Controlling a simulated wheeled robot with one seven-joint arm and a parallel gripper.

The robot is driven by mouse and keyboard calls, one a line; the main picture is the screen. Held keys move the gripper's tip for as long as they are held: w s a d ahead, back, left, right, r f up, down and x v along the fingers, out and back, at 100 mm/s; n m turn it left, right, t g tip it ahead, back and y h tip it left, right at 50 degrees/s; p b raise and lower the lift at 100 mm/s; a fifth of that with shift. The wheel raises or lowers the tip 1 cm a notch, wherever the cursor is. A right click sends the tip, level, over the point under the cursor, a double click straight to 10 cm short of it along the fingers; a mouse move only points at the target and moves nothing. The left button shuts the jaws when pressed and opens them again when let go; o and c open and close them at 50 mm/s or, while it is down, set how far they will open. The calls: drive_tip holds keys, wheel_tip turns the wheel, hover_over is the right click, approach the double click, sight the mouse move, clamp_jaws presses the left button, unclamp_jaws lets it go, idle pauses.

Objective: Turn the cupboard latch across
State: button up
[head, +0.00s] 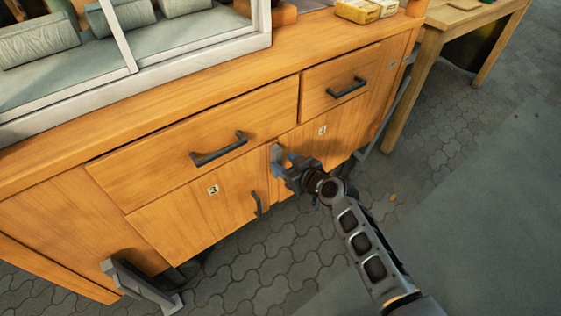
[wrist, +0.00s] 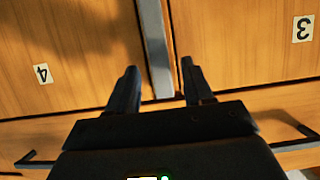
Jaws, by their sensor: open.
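The cupboard latch (head: 276,157) is a grey metal bar near the seam between the wooden doors marked 3 (head: 185,215) and 4 (head: 335,140). In the wrist view the latch (wrist: 155,40) runs lengthwise from the top edge down between my fingers. My gripper (head: 284,169) is at the latch in the head view and covers part of it. In the wrist view my gripper (wrist: 159,72) is open, with one finger on each side of the bar. I cannot tell whether either finger touches it.
Drawers with dark handles (head: 220,150) (head: 347,88) sit above the doors. Door 3 has a dark handle (head: 258,204). A grey bracket-like foot (head: 145,287) juts out at lower left. A wooden table (head: 440,45) stands right. Paved floor (head: 480,150) is open at right.

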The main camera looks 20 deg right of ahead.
drive_tip(key=shift+x, duration=1.4)
drive_tip(key=shift+c, duration=0.2)
drive_tip(key=shift+b, duration=0.3)
clamp_jaws()
